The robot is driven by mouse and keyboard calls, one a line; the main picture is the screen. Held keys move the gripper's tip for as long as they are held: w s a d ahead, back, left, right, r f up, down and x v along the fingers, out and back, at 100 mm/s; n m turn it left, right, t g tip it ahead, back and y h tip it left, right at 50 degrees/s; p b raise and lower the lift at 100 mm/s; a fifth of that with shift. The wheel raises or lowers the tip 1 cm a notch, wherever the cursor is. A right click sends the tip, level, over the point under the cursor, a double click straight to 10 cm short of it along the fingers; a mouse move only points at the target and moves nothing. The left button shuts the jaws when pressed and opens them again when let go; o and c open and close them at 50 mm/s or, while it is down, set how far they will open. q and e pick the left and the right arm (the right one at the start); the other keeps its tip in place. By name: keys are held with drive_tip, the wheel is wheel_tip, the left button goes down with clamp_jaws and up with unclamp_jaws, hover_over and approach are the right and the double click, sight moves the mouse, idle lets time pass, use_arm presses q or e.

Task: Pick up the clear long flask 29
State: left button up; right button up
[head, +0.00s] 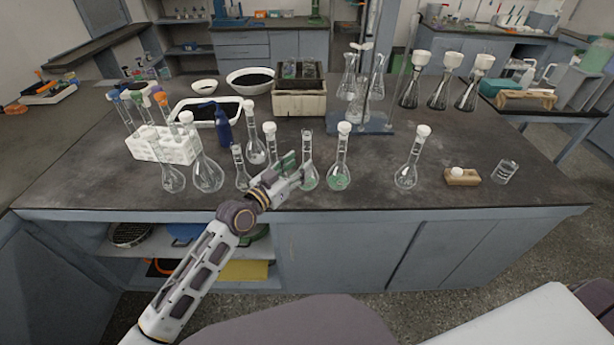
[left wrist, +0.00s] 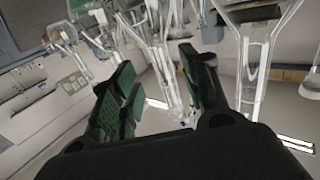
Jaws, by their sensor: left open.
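Several clear long-necked flasks stand in a row along the front of the dark bench; I cannot read which one is 29. My left gripper (head: 297,172) is open, its green-padded fingers close to the neck of an uncapped flask (head: 309,182). In the left wrist view the open fingers (left wrist: 160,95) show with a glass neck (left wrist: 161,62) in the gap beyond them; I cannot tell whether they touch it. A white-capped flask with greenish liquid (head: 339,177) stands just right. Other flasks (head: 242,178) stand to the left of the gripper. My right gripper is not in view.
A white rack (head: 162,147) and a blue bottle (head: 222,130) stand at left. A capped flask (head: 407,176), a small wooden block (head: 462,177) and a beaker (head: 504,172) stand at right. Bare bench lies between them. A blue stand base (head: 372,124) is behind.

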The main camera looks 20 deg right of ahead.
sight(305, 159)
use_arm(q)
drive_tip(key=shift+x, duration=2.55)
drive_tip(key=shift+w+a, duration=0.1)
clamp_jaws()
